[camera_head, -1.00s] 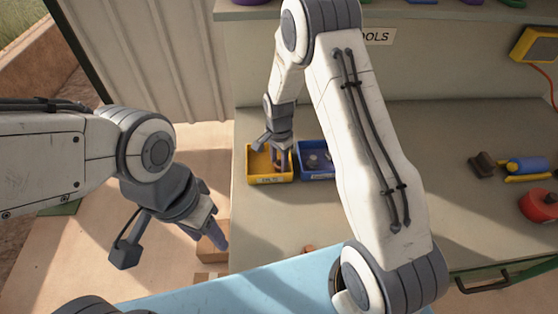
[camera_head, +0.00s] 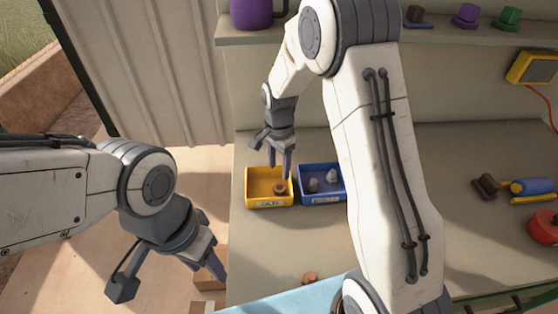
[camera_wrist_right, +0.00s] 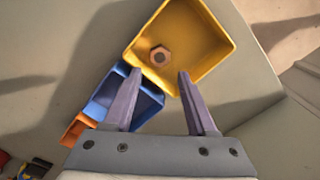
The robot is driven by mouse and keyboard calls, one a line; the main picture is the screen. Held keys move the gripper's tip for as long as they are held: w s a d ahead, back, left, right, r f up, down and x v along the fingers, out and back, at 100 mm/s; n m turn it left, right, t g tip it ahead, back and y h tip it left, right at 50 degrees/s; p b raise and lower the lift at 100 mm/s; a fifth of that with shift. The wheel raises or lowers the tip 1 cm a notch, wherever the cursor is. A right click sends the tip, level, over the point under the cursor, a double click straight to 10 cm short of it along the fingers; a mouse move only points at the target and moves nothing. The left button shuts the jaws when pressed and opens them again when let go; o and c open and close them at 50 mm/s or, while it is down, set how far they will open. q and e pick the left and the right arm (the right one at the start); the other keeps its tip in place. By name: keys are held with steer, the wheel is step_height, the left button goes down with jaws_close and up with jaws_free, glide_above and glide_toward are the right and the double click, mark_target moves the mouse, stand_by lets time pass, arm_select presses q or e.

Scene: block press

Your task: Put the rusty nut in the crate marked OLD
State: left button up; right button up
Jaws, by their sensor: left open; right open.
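A rusty brown nut (camera_head: 280,188) lies on the floor of the yellow crate (camera_head: 253,203). The crate's front label is too small to read surely. In the right wrist view the nut (camera_wrist_right: 160,56) shows inside the yellow crate (camera_wrist_right: 218,50), clear of both fingers. My right gripper (camera_head: 280,171) is open and empty above the crate. My left gripper (camera_head: 215,268) is open at the left, off the bench's left edge, apart from the crates.
A blue crate (camera_head: 318,200) with grey nuts stands to the right of the yellow one. An orange crate (camera_wrist_right: 76,128) shows beyond it in the wrist view. A small brown piece (camera_head: 310,278) lies near the bench's front. My right arm hides part of the bench.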

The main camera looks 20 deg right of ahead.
steer(key=s+a+r+n, duration=0.5)
steer(key=s+a+r, duration=0.1)
steer(key=s+r, duration=0.15)
steer(key=s+a+r+n, duration=0.2)
steer(key=s+n, duration=0.5)
steer(key=s, duration=0.3)
steer(key=s+a+r+n+y, duration=0.1)
steer(key=s+a+n, duration=0.2)
steer(key=s+n, duration=0.5)
steer(key=s, duration=0.3)
steer(key=shift+r, duration=0.35)
